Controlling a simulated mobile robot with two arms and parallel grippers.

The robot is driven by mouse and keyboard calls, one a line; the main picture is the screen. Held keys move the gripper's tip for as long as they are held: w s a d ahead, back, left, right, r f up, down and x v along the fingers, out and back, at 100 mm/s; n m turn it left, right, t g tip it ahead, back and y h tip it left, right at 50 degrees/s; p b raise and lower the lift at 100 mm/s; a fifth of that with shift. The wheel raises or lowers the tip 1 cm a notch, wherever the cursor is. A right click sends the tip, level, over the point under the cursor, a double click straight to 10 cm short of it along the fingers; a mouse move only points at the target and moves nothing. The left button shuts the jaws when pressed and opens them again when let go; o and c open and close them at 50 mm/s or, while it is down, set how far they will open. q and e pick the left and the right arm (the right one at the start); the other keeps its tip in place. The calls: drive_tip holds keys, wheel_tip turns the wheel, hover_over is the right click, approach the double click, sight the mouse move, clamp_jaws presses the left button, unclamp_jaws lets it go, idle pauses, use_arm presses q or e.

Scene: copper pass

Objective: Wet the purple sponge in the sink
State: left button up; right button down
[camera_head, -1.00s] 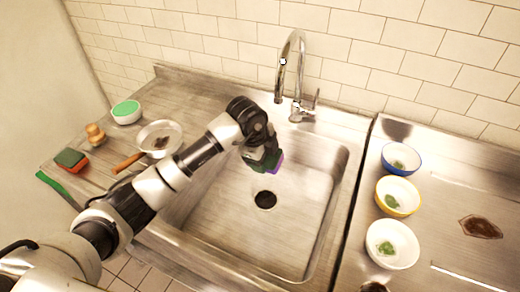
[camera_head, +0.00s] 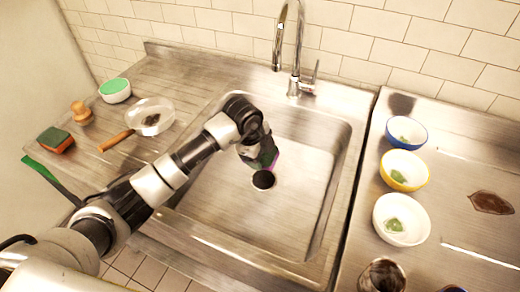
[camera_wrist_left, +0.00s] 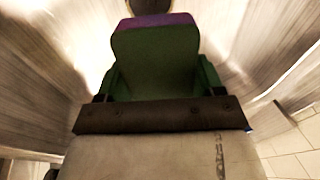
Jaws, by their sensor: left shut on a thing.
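The purple sponge (camera_wrist_left: 160,20) is in my left gripper (camera_head: 266,160). In the head view only a small purple edge (camera_head: 275,164) of it shows, the rest being hidden by the gripper. In the left wrist view its purple edge lies past a green part between the fingers. My left gripper is shut on it and hangs inside the sink (camera_head: 318,180), close to the dark drain (camera_head: 263,180). The faucet (camera_head: 296,50) stands at the sink's back edge, behind the gripper. My right gripper is not in view.
On the left drainboard are a green-topped bowl (camera_head: 115,90), a wooden brush (camera_head: 81,113), a pan (camera_head: 151,117) and a green and orange sponge (camera_head: 55,140). On the right counter stand blue (camera_head: 405,133), yellow-rimmed (camera_head: 404,170) and white (camera_head: 401,219) bowls. The sink's right side is clear.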

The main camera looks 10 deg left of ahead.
use_arm(q)
drive_tip(key=shift+f+b, duration=1.3)
drive_tip(key=shift+f, duration=1.15)
wheel_tip(320, 180, up, 2)
drive_tip(key=shift+r+p, duration=0.15)
drive_tip(key=shift+p, duration=0.85)
drive_tip(key=shift+r+p, duration=4)
drive_tip(key=shift+r, duration=1)
wheel_tip(320, 180, up, 4)
drive_tip(key=p, duration=0.3)
